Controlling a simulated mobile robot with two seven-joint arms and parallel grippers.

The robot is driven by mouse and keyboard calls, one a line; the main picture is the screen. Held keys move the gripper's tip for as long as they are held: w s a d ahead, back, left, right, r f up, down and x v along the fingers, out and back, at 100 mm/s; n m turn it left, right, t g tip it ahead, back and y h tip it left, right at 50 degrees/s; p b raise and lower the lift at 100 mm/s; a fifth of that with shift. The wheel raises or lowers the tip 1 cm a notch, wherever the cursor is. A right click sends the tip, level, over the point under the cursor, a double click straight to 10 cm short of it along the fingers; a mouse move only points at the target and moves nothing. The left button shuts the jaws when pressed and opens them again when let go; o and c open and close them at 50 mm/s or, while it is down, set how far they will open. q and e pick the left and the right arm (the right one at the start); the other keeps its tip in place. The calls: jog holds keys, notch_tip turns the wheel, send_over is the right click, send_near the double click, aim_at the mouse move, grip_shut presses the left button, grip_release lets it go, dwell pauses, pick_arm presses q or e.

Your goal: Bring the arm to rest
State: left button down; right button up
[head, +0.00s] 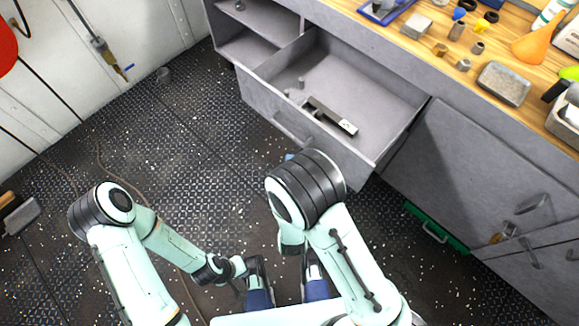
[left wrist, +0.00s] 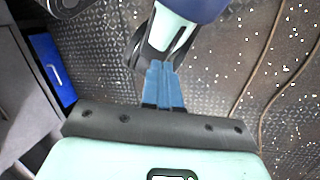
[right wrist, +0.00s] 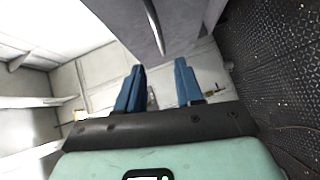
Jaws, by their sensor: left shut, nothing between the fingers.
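My left gripper (left wrist: 162,68) is shut, its blue fingers together with nothing between them. It points toward a mint, black and blue part of my own body, and I cannot tell whether they touch. In the head view my left arm (head: 172,242) bends low over the deck at the lower left. My right gripper (right wrist: 160,66) is open and empty, its two blue fingers apart. A grey panel with a curved bar handle (right wrist: 154,25) is just beyond its fingertips. In the head view my right arm (head: 345,255) is bent, and its elbow hides most of the right gripper.
A grey drawer (head: 385,97) stands open, with a dark metal tool (head: 331,116) and small pieces inside. The wooden worktop (head: 385,32) holds an orange funnel (head: 534,45) and a grey block (head: 503,83). A green case (head: 436,229) lies by the cabinet. The riveted deck (head: 150,130) is open at left.

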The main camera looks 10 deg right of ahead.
jog(key=shift+s, duration=0.2)
dwell(0.4)
